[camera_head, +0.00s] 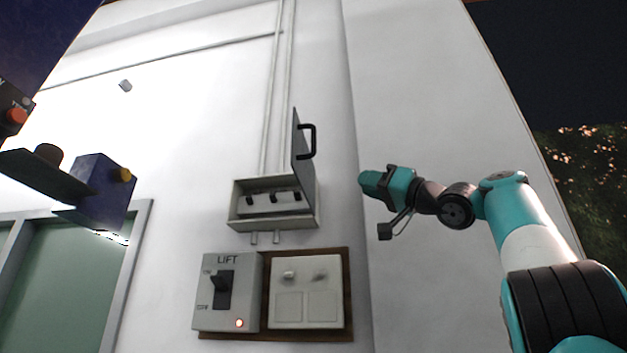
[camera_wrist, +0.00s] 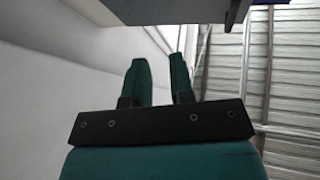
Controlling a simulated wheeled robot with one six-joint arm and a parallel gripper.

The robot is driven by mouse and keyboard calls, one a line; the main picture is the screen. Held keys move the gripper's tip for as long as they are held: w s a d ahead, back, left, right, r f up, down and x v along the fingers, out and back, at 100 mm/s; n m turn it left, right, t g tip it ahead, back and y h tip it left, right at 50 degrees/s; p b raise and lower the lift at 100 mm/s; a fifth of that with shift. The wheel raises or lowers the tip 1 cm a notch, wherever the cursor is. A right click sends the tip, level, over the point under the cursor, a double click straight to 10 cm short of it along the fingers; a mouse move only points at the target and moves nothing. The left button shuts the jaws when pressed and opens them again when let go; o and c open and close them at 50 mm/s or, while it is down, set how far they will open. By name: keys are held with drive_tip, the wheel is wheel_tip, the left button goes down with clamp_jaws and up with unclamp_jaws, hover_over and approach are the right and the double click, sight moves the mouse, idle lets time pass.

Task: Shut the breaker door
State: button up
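The grey breaker box (camera_head: 245,219) is on the white wall, open at the front, with several black switches in a row inside. Its door (camera_head: 301,145) stands open above the box's right part, seen nearly edge-on, with a black handle (camera_head: 313,141) on its right face. My gripper (camera_head: 364,184) is to the right of the door and a little lower in the picture, apart from it. In the wrist view its two teal fingers (camera_wrist: 160,75) are apart with nothing between them. A dark flat edge (camera_wrist: 170,10) crosses the top there; I cannot tell whether it is the door.
Below the box are a grey LIFT switch box (camera_head: 227,295) with a lit red lamp and a switch plate (camera_head: 306,294) on a brown board. A dark blue fixture (camera_head: 100,190) is at the left, near a green door (camera_head: 60,290). Wall conduits run up from the box.

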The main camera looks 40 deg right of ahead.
drive_tip(key=s+r+n+y, duration=0.1)
drive_tip(key=s+r+n, duration=0.1)
drive_tip(key=s, duration=0.3)
drive_tip(key=n+g+y+p, duration=0.1)
drive_tip(key=n+g+y, duration=0.1)
drive_tip(key=g, duration=0.1)
approach(315, 137)
drive_tip(key=p+x, duration=0.9)
drive_tip(key=p, duration=0.3)
drive_tip(key=shift+d+r, duration=0.1)
drive_tip(key=shift+p+x, duration=0.45)
drive_tip(key=shift+x, duration=0.3)
drive_tip(key=shift+w, duration=0.1)
clamp_jaws()
